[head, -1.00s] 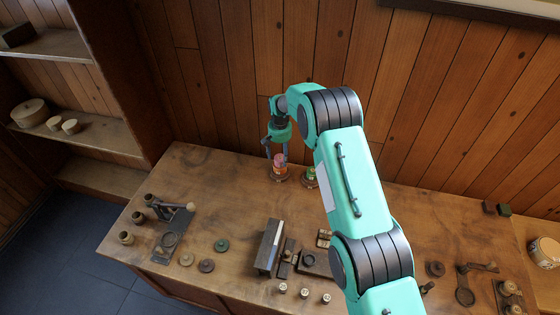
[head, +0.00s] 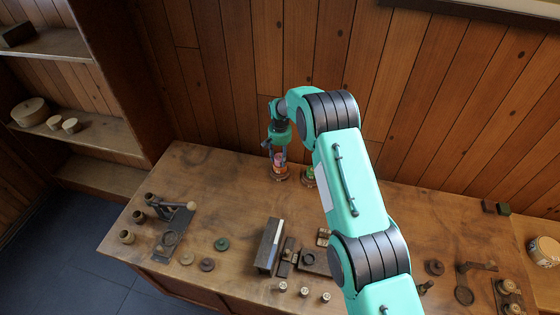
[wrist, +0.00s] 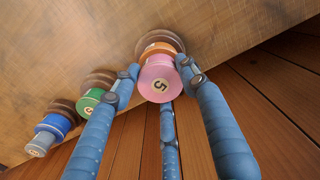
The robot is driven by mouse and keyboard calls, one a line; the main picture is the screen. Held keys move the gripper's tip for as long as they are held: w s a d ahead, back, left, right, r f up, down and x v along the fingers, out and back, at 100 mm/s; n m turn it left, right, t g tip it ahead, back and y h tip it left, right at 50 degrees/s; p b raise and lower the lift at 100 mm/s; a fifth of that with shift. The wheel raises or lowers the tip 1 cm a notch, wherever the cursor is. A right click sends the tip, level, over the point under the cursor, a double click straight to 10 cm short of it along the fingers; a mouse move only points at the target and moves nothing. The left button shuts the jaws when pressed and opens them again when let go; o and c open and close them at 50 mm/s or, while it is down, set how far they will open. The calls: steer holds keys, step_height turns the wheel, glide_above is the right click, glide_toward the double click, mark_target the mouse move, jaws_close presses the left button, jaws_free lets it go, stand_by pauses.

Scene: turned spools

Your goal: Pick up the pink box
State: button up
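The pink box (wrist: 158,82) shows as a round pink spool piece marked 5. It sits on an orange piece (wrist: 157,50) above a brown turned base (wrist: 174,40) at the back of the table; it also shows small in the head view (head: 278,156). My gripper (wrist: 161,74) has blue fingers spread on either side of the pink piece, with another finger below it in the wrist view. The left finger stands a little apart from it; the right one is very close, and contact is unclear. In the head view my gripper (head: 279,164) points down over the stack.
A green spool (wrist: 90,100) stands close by the left finger in the wrist view, with a blue spool (wrist: 55,124) beyond it. The wooden wall (head: 230,80) rises behind. A grey block (head: 268,246) and several small parts lie nearer the front.

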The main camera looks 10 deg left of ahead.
mark_target(280, 157)
steer(key=c, duration=0.4)
steer(key=shift+r, duration=0.15)
steer(key=shift+r+b, duration=0.55)
steer(key=shift+r, duration=1)
steer(key=s+d, duration=0.2)
steer(key=s, duration=0.2)
steer(key=s+d+r+b, duration=0.1)
steer(key=s+d, duration=0.2)
steer(key=s, duration=0.2)
steer(key=s+d+b, duration=0.1)
steer(key=s+d, duration=0.1)
steer(key=s, duration=0.3)
steer(key=shift+s+d+r, duration=0.1)
steer(key=shift+d+r, duration=0.05)
steer(key=shift+r, duration=0.2)
